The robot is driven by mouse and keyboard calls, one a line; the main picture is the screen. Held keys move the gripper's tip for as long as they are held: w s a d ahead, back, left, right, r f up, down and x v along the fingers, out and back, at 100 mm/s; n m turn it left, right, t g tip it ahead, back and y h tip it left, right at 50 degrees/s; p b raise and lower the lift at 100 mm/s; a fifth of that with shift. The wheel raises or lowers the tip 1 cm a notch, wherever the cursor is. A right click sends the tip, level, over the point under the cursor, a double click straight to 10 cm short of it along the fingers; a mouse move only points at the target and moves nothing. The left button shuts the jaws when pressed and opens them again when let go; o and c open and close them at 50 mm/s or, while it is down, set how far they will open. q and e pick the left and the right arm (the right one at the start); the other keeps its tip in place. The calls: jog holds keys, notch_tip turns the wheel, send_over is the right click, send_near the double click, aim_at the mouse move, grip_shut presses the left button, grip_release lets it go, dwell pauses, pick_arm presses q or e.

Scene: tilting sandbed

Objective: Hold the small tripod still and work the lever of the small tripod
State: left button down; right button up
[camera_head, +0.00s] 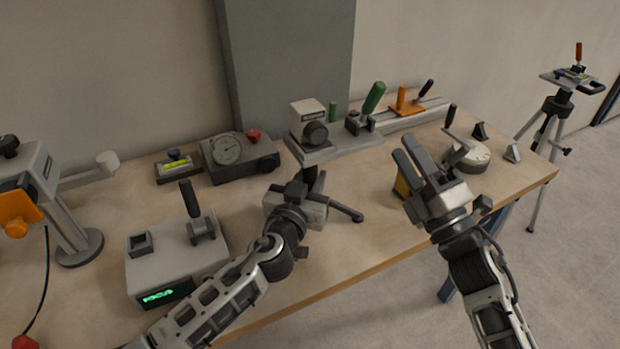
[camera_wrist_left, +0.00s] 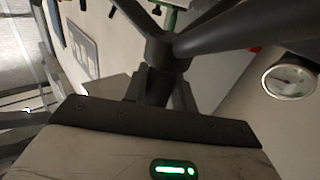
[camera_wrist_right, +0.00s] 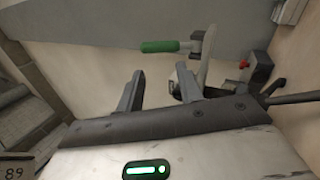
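The small tripod stands on the table with a dark leg (camera_head: 346,211) reaching right. Its top plate (camera_head: 340,149) carries a pale box with a dark knob (camera_head: 315,133) and a lever with a green handle (camera_head: 373,98). My left gripper (camera_head: 309,187) is around the dark column below the plate and looks shut on it. In the left wrist view the column (camera_wrist_left: 158,52) and spread legs fill the space between the fingers. My right gripper (camera_head: 409,160) is open and empty, right of the tripod. The green handle (camera_wrist_right: 160,46) shows beyond its fingers (camera_wrist_right: 160,92), apart from them.
A grey gauge box (camera_head: 240,157) and a yellow level (camera_head: 178,165) stand left of the tripod. A lit grey box (camera_head: 175,255) is in front. A rail with an orange block (camera_head: 405,103) lies behind. A round lever device (camera_head: 466,157) is right. A large tripod (camera_head: 556,105) stands on the floor.

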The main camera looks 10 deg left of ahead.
aim_at(377, 103)
jog(key=shift+d+f, duration=0.15)
jog(key=c, duration=0.7)
jog(key=d+g+y, duration=0.1)
jog(key=d, duration=0.1)
jog(key=s+d+f+n+g+y, duration=0.1)
jog(key=d, duration=0.1)
jog(key=s+d+f+g+y, duration=0.1)
jog(key=shift+d+n+g+y, duration=0.3)
jog(key=shift+d+g, duration=0.1)
grip_shut()
jog(key=shift+a, duration=0.1)
jog(key=x, duration=1.4)
